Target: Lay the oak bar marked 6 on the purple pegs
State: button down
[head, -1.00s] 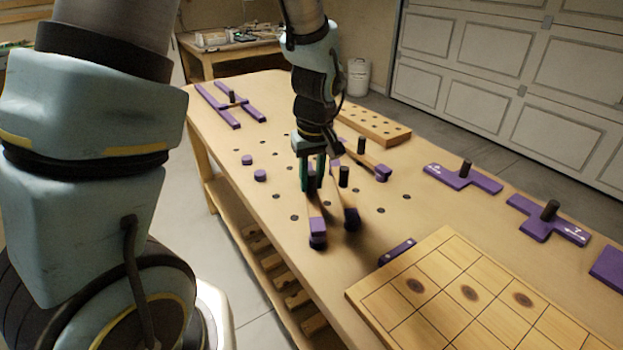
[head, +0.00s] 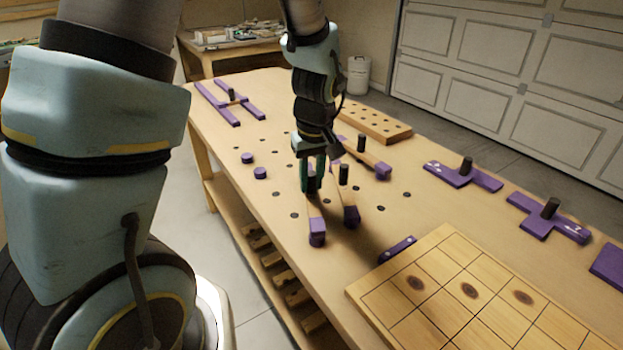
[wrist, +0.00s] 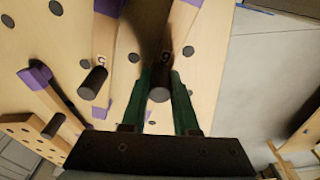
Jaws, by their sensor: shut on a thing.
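My gripper (head: 312,187) is shut on the dark upright handle (wrist: 160,94) of an oak bar (head: 314,206) with a purple end block (head: 317,231). In the wrist view the bar (wrist: 182,28) carries a small digit that reads like a 6. I cannot tell whether the bar is clear of the bench. Two short purple pegs, a farther one (head: 247,158) and a nearer one (head: 260,173), stand bare on the bench, left of my gripper in the head view.
A second oak bar (wrist: 105,35) with a dark handle lies close beside the held one. A third bar (head: 370,160) lies behind. A drilled block (head: 375,125), purple fixtures (head: 463,176) and a gridded board (head: 450,290) stand around. The bench's left part has free room.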

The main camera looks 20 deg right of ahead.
jog(key=shift+f, duration=0.1)
dwell(0.3)
jog(key=shift+f, duration=0.35)
jog(key=shift+f, duration=0.25)
dwell(1.2)
jog(key=shift+c, duration=1)
grip_release()
jog(key=shift+r, duration=0.1)
jog(key=shift+r+p, duration=3.2)
jog(key=shift+r, duration=0.75)
